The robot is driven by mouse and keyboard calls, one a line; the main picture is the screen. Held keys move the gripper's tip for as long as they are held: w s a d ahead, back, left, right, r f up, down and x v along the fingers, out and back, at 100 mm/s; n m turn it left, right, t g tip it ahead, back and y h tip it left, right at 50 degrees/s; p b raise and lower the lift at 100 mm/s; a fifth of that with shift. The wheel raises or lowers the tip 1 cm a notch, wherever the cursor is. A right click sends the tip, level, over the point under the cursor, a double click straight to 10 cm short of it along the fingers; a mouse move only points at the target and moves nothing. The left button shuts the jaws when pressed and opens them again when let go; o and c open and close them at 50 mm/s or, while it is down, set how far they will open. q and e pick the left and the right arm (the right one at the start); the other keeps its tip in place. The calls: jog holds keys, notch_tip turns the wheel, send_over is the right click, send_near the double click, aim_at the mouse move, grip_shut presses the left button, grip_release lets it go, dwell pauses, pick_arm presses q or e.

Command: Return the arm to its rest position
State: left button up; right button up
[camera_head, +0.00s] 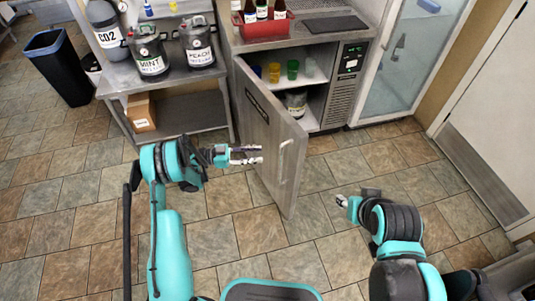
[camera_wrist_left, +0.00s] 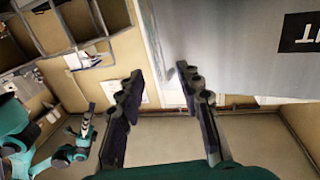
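My left gripper (camera_head: 258,155) extends to the right from the raised left arm and overlaps the open cabinet door (camera_head: 268,125) in the head view. In the left wrist view its two fingers (camera_wrist_left: 160,72) stand apart with nothing between them. A grey panel with a black label (camera_wrist_left: 250,50) shows close beyond the right finger there. I cannot tell whether the gripper touches the door. My right gripper (camera_head: 341,200) is small and partly hidden by its own arm at lower right, above the floor. Its finger opening is unclear.
The door stands swung out from the cabinet, with a vertical handle (camera_head: 283,160). Inside are coloured cups (camera_head: 274,72) and a bucket (camera_head: 296,101). Tiled floor (camera_head: 75,200) at left is clear.

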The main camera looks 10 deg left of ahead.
pick_arm(q)
jog(key=shift+s+a, duration=0.15)
jog(key=shift+a, duration=0.45)
jog(key=w+d+r+n+t+y, duration=0.1)
jog(key=d+r+n+y, duration=0.15)
jog(key=r, duration=0.25)
jog(key=w+d+r+n+y, duration=0.1)
jog(key=r+n+y, duration=0.15)
jog(key=r, duration=0.35)
jog(key=s+r+n+y, duration=0.4)
jog(key=s+r+n, duration=0.1)
jog(key=s+r, duration=0.2)
jog(key=s+a+r+n+t+y, duration=0.1)
jog(key=s+a+n+y, duration=0.2)
jog(key=s, duration=0.8)
jog(key=s+a+r+n+t+y, duration=0.1)
jog(key=s+a+y, duration=0.4)
jog(key=s, duration=0.6)
jog(key=shift+a+r+n+t+y, duration=0.15)
jog(key=shift+n+t+y, duration=0.25)
jog(key=shift+n+t, duration=0.5)
